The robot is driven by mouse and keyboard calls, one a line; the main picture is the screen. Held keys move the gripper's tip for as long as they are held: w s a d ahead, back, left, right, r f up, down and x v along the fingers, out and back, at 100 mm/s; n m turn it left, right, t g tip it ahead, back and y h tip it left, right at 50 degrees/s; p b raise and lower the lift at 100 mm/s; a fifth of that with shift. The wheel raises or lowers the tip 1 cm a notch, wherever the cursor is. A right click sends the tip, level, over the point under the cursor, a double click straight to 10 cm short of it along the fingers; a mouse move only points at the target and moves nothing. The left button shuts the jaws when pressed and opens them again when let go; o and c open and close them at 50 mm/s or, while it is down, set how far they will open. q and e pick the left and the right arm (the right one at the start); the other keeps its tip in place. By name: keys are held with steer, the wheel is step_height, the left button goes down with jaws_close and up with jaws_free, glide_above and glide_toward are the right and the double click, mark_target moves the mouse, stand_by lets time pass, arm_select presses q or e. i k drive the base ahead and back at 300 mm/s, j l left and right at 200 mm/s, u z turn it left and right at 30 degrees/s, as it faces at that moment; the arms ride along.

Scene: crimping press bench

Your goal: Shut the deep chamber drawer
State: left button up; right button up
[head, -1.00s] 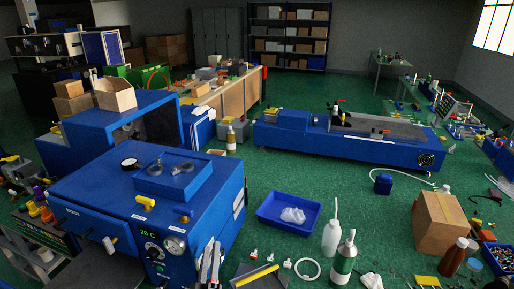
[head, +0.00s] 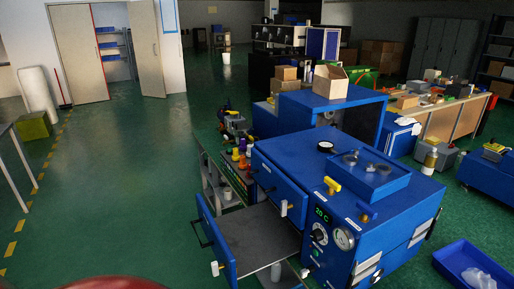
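The blue chamber machine (head: 385,205) stands right of centre with a green "20 C" display. A drawer on its left side stands open. Its blue front panel (head: 218,245) is well away from the cabinet, with a black bar handle (head: 198,236) on the outer face. A flat grey surface (head: 255,238) lies between this front and the cabinet. Another blue front (head: 279,183) with a white-tipped knob (head: 285,208) sits higher, against the cabinet. Which of these is called the deep chamber drawer is not marked. Neither of my grippers is in view.
A rack with coloured bottles (head: 238,160) stands close behind the open drawer. Green floor (head: 110,200) left of the drawer is clear. A blue tray (head: 470,262) lies on the floor at right. A table edge (head: 18,165) shows at far left.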

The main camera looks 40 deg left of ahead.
mark_target(248, 241)
steer(key=u, duration=1.75)
steer(key=i, duration=0.5)
